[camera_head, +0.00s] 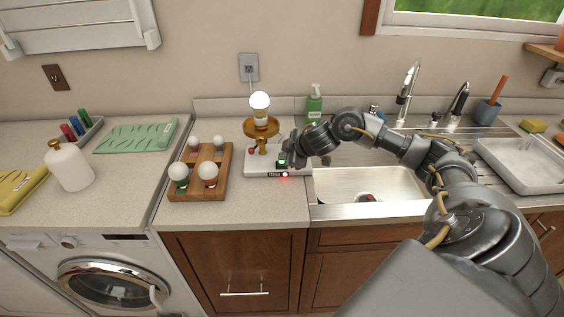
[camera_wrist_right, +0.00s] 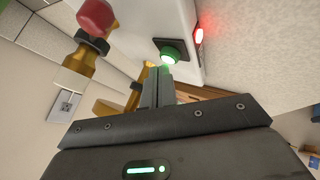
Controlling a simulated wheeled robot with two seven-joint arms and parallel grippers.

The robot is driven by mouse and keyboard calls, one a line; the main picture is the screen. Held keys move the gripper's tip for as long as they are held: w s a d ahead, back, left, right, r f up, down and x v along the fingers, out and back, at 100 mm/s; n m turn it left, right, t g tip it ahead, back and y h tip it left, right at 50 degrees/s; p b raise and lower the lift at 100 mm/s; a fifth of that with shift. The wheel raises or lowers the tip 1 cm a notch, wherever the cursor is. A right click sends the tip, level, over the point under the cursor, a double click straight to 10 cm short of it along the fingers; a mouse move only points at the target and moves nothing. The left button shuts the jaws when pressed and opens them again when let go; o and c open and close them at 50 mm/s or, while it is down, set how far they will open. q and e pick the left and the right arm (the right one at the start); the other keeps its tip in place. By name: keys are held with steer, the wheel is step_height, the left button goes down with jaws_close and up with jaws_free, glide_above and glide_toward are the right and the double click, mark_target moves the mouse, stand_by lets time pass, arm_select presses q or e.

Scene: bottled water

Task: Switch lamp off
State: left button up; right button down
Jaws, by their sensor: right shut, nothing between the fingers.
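The lamp is a lit white bulb (camera_head: 260,101) on a brass holder (camera_head: 262,125), set on a white base (camera_head: 255,170) on the counter. A green button (camera_wrist_right: 171,54) sits on the base, with a glowing red light (camera_wrist_right: 198,34) beside it; the red light also shows in the head view (camera_head: 285,174). My right gripper (camera_wrist_right: 160,82) is shut and empty. Its fingertips are at the near edge of the green button; I cannot tell if they touch it. In the head view the right gripper (camera_head: 285,160) is over the base's right side. My left gripper is out of view.
A wooden rack (camera_head: 202,172) with several bulbs stands left of the lamp. A green soap bottle (camera_head: 314,104) is behind the right arm. The sink (camera_head: 335,182) is to the right. Counter in front of the lamp base is clear.

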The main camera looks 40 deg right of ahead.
steer(key=shift+f, duration=0.4)
stand_by(0.5)
steer(key=shift+r+p, duration=0.85)
step_height(320, 180, up, 6)
steer(key=p, duration=0.7)
stand_by(0.4)
